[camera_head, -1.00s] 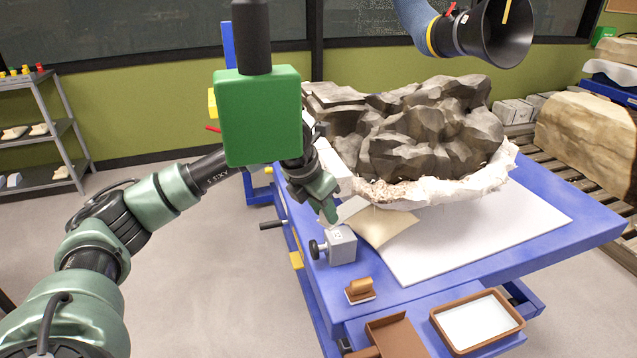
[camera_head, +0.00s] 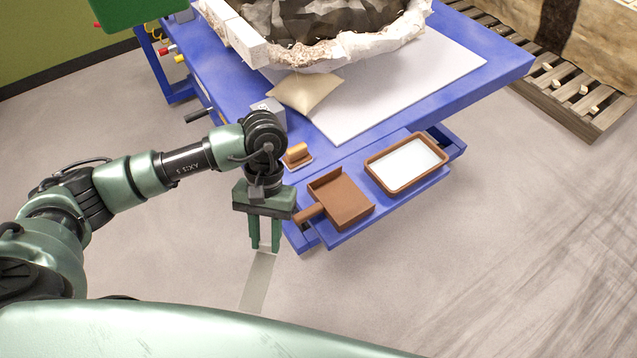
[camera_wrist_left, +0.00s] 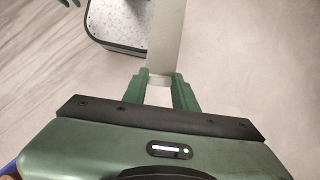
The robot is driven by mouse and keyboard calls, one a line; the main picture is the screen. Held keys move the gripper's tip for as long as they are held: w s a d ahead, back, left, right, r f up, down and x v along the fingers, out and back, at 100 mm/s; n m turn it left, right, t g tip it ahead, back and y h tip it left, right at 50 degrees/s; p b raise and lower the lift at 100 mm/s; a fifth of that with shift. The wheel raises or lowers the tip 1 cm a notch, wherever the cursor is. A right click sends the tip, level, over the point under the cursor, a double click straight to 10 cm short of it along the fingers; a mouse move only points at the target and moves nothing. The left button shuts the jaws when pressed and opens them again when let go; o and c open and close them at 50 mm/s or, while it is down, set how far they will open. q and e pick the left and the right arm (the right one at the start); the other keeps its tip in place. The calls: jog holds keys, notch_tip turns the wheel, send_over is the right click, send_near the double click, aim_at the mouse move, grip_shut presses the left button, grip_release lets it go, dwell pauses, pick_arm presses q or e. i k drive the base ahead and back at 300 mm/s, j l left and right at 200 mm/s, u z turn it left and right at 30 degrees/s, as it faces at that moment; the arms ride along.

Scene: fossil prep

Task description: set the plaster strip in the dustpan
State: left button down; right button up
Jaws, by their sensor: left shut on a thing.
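My left gripper (camera_head: 264,246) is shut on the plaster strip (camera_head: 257,285), a pale grey-beige flat band that hangs down below the fingertips over the floor. In the left wrist view the strip (camera_wrist_left: 165,35) runs up from between the fingers (camera_wrist_left: 160,88). The brown dustpan (camera_head: 345,200) lies on the blue lower shelf, its handle pointing left towards my gripper. The gripper and strip are left of and in front of the dustpan in the picture, apart from it. My right gripper does not show in the head view.
A brown-rimmed tray with a white inside (camera_head: 372,170) sits right of the dustpan. A brush with a brown handle (camera_head: 297,154) lies behind it. The blue table (camera_head: 480,55) carries a beige sandbag (camera_head: 305,90), a grey block (camera_head: 270,110) and the jacketed fossil rock. The dustpan looks empty.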

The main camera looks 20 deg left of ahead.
aim_at(350, 194)
jog(key=l+u, duration=0.1)
jog(key=u, duration=0.35)
jog(key=i+l+u, duration=0.1)
jog(key=u, duration=0.3)
jog(key=l+u, duration=0.2)
jog(key=u, duration=0.25)
jog(key=l+u, duration=0.2)
jog(key=l, duration=0.35)
jog(key=l+u, duration=0.2)
jog(key=l, duration=0.4)
jog(key=l+u, duration=0.25)
jog(key=l, duration=0.35)
jog(key=k+l+u, duration=0.2)
jog(key=l, duration=0.35)
jog(key=l+u, duration=0.2)
jog(key=l, duration=0.35)
jog(key=k+l, duration=0.15)
jog(key=l, duration=0.25)
jog(key=k+l, duration=0.1)
jog(key=l, duration=0.35)
jog(key=k+l, duration=0.15)
jog(key=l, duration=0.25)
jog(key=k+l, duration=0.1)
jog(key=l, duration=0.3)
